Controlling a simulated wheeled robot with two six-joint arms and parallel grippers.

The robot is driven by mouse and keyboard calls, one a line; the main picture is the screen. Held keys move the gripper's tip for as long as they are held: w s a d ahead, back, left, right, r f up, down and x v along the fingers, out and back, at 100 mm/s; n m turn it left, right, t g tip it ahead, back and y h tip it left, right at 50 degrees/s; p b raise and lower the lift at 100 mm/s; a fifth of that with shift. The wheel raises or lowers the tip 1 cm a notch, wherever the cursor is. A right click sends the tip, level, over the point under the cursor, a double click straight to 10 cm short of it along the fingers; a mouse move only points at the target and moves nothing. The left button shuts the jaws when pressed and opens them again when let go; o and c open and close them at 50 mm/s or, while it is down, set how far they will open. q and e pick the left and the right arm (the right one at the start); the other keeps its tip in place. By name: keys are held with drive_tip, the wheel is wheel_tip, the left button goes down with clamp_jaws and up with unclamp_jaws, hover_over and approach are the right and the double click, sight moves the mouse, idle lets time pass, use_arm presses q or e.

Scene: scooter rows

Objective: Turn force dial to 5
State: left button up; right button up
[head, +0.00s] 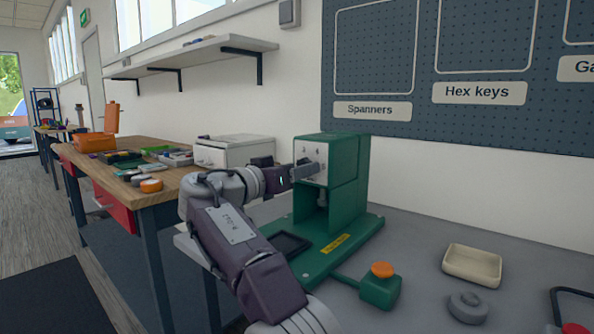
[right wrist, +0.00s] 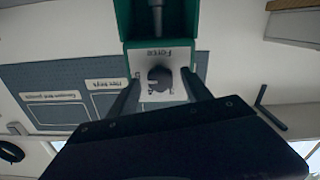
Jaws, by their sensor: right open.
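The green press (head: 345,205) stands on the grey bench, with a white dial plate on its upper front. In the right wrist view the plate (right wrist: 152,54) appears upside down, lettered "Force", with the dark round force dial (right wrist: 159,78) in its middle. My right gripper (head: 303,172) is at the plate, its arm rising from the bottom of the head view. In the right wrist view its two fingers (right wrist: 162,84) are open, one on each side of the dial, with gaps visible. The dial's pointer setting is too small to read. My left gripper is not in view.
A green box with an orange button (head: 382,269) sits in front of the press. A beige tray (head: 472,265) and a grey round part (head: 468,307) lie to the right. A wooden workbench (head: 130,185) with tools stands left. Bare bench lies between press and tray.

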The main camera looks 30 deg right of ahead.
drive_tip(key=p+v, duration=0.1)
drive_tip(key=v, duration=0.8)
